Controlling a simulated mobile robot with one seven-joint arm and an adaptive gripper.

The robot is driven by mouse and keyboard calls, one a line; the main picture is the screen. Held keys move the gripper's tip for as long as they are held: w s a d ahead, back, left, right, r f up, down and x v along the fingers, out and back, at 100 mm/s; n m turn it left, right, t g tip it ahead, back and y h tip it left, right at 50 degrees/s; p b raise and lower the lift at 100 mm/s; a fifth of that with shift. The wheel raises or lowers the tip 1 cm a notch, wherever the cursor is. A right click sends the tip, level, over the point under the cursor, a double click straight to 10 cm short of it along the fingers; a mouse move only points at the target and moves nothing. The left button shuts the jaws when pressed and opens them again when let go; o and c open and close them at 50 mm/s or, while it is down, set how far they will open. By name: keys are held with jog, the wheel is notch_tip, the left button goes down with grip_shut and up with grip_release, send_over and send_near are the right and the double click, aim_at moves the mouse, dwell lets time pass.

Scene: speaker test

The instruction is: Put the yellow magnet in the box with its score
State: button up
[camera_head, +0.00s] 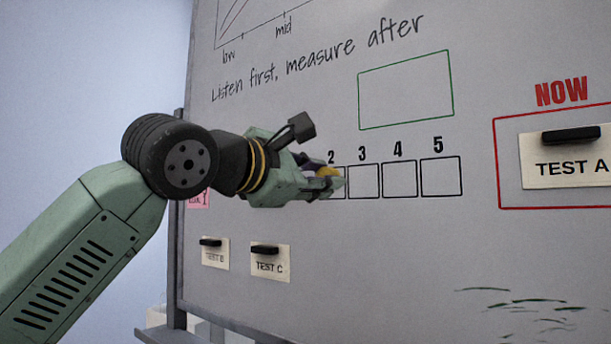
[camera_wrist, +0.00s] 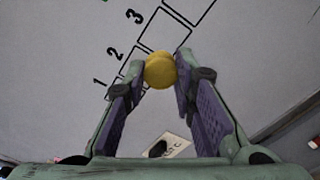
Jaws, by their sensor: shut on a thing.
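The yellow magnet (camera_wrist: 160,71) is round and sits between the fingertips of my gripper (camera_wrist: 158,78) in the wrist view. In the head view my gripper (camera_head: 334,184) is at the whiteboard, over the left end of the row of score boxes, and a bit of the yellow magnet (camera_head: 327,171) shows between its fingers. My gripper is shut on the magnet. The box row is labelled 1, 2, 3, 4, 5; box 3 (camera_head: 364,181), box 4 (camera_head: 399,179) and box 5 (camera_head: 440,178) look empty. Box 1 is hidden by my gripper in the head view. Whether the magnet touches the board I cannot tell.
The TEST C card (camera_head: 270,264) and TEST B card (camera_head: 214,254) hang below my gripper under black clips. The TEST A card (camera_head: 565,168) hangs inside the red NOW frame (camera_head: 497,160). A green empty rectangle (camera_head: 405,90) is above the boxes. Board below the boxes is mostly bare.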

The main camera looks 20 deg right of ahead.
aim_at(363, 182)
jog(key=shift+s+d+p+x, duration=0.1)
jog(key=shift+p+x, duration=0.15)
jog(key=shift+x, duration=1.05)
jog(key=shift+s+d+p+x, duration=0.15)
jog(key=shift+p+x, duration=0.1)
jog(key=shift+x, duration=1.1)
jog(key=shift+s+d+p+x, duration=0.1)
jog(key=shift+p+x, duration=0.15)
jog(key=shift+x, duration=1.05)
jog(key=shift+w+d, duration=0.35)
jog(key=shift+d, duration=0.1)
jog(key=o, duration=1.1)
jog(key=shift+c, duration=0.2)
jog(key=shift+o, duration=0.4)
jog(key=o, duration=0.3)
jog(key=shift+a, duration=0.1)
